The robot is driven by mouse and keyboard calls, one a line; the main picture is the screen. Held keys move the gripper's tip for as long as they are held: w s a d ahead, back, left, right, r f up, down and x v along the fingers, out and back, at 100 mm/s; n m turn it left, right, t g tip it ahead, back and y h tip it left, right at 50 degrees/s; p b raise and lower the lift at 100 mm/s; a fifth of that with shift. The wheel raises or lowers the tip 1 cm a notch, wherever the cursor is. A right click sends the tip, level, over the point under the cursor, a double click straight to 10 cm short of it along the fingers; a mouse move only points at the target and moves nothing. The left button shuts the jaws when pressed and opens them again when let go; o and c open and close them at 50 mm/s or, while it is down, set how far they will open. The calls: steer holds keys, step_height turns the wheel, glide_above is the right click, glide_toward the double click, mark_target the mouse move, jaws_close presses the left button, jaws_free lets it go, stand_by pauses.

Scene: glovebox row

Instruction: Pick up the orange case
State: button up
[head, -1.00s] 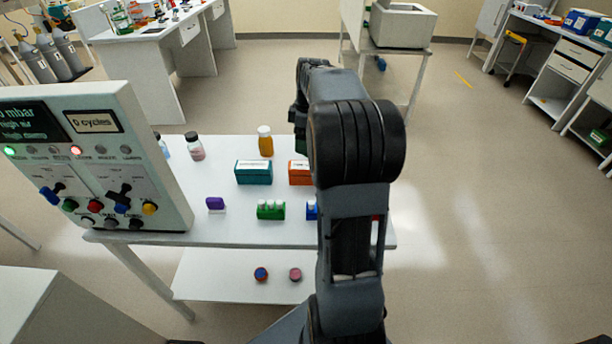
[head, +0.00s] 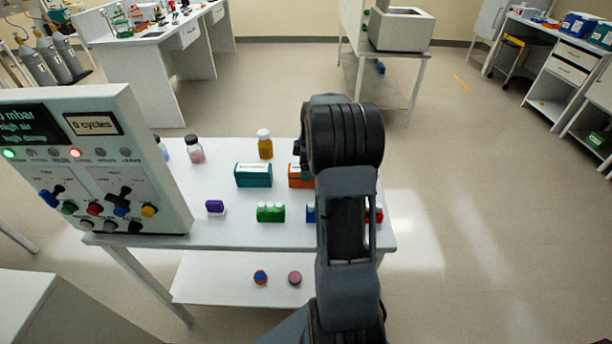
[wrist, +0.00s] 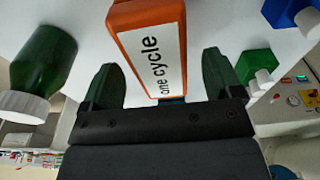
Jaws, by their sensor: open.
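The orange case (head: 300,176) stands on the white table, mostly hidden behind my arm in the head view. In the wrist view the orange case (wrist: 148,45) shows its white label reading "one cycle". My gripper (wrist: 163,82) is open, with one dark finger on each side of the near end of the case. The case lies between the fingers with a gap on both sides, and the gripper is not closed on it. In the head view my gripper is hidden behind my arm.
A teal case (head: 253,176) stands left of the orange one. A green block (head: 271,213), purple item (head: 215,207) and amber bottle (head: 265,144) share the table. A green bottle (wrist: 45,66) is near one finger. A control panel (head: 90,160) stands at left.

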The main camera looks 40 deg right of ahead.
steer(key=shift+w+a+f, duration=0.1)
steer(key=shift+a+f, duration=0.05)
steer(key=shift+f, duration=1.4)
steer(key=shift+c, duration=0.4)
steer(key=c, duration=1)
